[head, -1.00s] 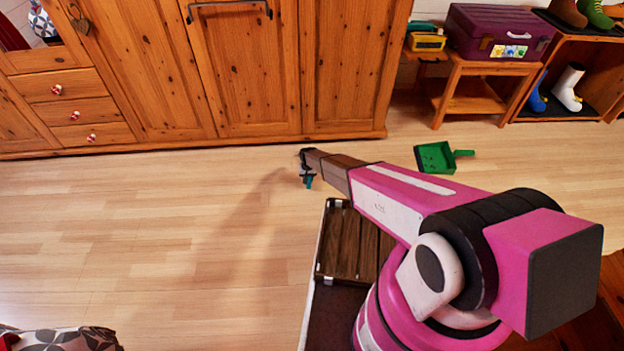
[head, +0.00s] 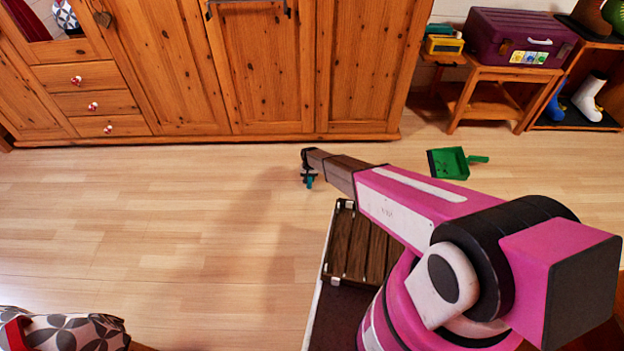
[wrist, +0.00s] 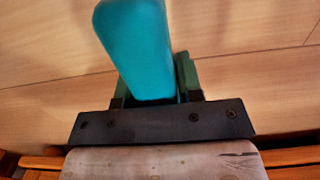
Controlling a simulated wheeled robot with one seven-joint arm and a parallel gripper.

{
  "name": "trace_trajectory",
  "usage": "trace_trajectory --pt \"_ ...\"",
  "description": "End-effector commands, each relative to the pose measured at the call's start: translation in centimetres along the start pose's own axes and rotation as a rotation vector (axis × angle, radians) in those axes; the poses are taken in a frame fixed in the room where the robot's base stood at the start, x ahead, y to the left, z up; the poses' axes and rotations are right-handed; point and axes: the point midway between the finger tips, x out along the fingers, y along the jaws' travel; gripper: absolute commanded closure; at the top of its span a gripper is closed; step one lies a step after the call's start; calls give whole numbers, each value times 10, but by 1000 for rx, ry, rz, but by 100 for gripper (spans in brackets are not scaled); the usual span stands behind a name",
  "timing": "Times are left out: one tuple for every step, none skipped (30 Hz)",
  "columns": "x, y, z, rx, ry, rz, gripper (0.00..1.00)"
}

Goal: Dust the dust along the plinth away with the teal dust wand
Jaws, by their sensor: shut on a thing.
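My gripper (head: 309,178) hangs low over the wooden floor, in front of the wardrobe. It is shut on the teal dust wand (wrist: 135,50), whose teal part fills the upper middle of the wrist view. In the head view only a small teal bit of the wand (head: 309,183) shows below the gripper. The plinth (head: 220,140) runs along the foot of the pine wardrobe, a short way beyond the gripper. I cannot make out any dust along it at this size.
A green dustpan (head: 447,163) lies on the floor right of my gripper. A small wooden bench (head: 490,102) with a purple case (head: 515,38) stands at the back right. Patterned fabric (head: 70,332) is at the lower left. The floor (head: 150,210) left of the gripper is clear.

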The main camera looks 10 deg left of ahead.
Motion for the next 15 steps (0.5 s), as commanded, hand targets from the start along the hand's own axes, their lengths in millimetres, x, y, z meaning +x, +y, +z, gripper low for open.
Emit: trace_trajectory --pt "0 -5 0 -1 0 0 95" --pt "1 -8 -1 -1 0 0 95" --pt "1 -11 -1 0 0 0 95" --pt "1 -13 -1 0 0 0 95" --pt "1 -16 -1 0 0 0 95" --pt "2 -19 -1 0 0 0 95" --pt "2 -21 -1 0 0 0 95" --pt "2 -23 0 0 0 0 95" --pt "2 -24 0 0 -1 0 95" --pt "2 -25 0 0 -1 0 95" --pt "2 -25 0 0 -1 0 95" --pt "2 -24 0 0 -1 0 95" --pt "2 -23 0 1 -1 0 95" --pt "2 -21 0 1 -1 0 95" --pt "2 -19 0 2 -1 0 95"
